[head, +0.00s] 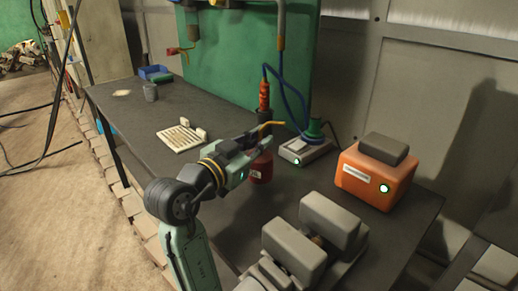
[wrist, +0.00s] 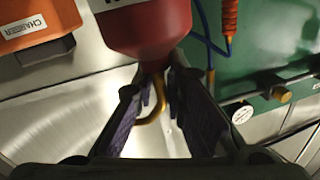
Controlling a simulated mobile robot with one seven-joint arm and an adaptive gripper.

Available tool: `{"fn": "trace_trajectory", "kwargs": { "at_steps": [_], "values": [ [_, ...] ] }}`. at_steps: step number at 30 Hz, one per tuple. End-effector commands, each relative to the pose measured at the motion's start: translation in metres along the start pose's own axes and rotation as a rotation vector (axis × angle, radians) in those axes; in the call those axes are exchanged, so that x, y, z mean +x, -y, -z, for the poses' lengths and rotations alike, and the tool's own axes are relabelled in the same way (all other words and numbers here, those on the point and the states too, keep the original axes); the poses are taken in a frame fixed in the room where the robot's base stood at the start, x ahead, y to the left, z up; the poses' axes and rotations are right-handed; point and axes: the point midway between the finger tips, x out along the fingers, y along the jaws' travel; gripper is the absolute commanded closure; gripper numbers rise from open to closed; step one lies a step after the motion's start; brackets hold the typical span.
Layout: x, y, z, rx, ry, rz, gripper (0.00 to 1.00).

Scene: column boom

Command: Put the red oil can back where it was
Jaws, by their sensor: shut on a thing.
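The red oil can (head: 261,168) is at my gripper (head: 250,152) over the right half of the dark workbench. It looks roughly upright, with a thin brass spout (head: 272,124) pointing right. In the wrist view the red body (wrist: 150,28) fills the top middle, and the curved spout (wrist: 152,105) shows between the two fingers of my gripper (wrist: 168,78). My gripper is shut on the can near its top. The fingers hide part of the can in the head view. I cannot tell whether its base touches the bench.
An orange charger box (head: 376,180) and a grey device (head: 306,151) with a green top stand right of the can. Grey blocks (head: 293,250) of a vise-like tool stand in front. An orange tool (head: 264,95) hangs behind. A pale slotted tray (head: 181,136) lies left; bench around it is clear.

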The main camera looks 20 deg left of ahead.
Motion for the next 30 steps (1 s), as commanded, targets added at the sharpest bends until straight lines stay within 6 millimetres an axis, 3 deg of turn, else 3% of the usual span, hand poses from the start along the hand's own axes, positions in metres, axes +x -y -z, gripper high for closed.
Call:
{"fn": "trace_trajectory", "kwargs": {
  "at_steps": [9,23,24,30],
  "values": [
    [0.001,-0.005,-0.030,-0.003,0.001,0.001,1.00],
    [0.001,-0.007,-0.039,0.000,-0.002,0.001,1.00],
    [0.001,-0.007,-0.039,-0.001,0.000,0.001,0.87],
    [0.001,-0.006,-0.038,-0.001,0.000,0.001,0.74]
  ]
}}
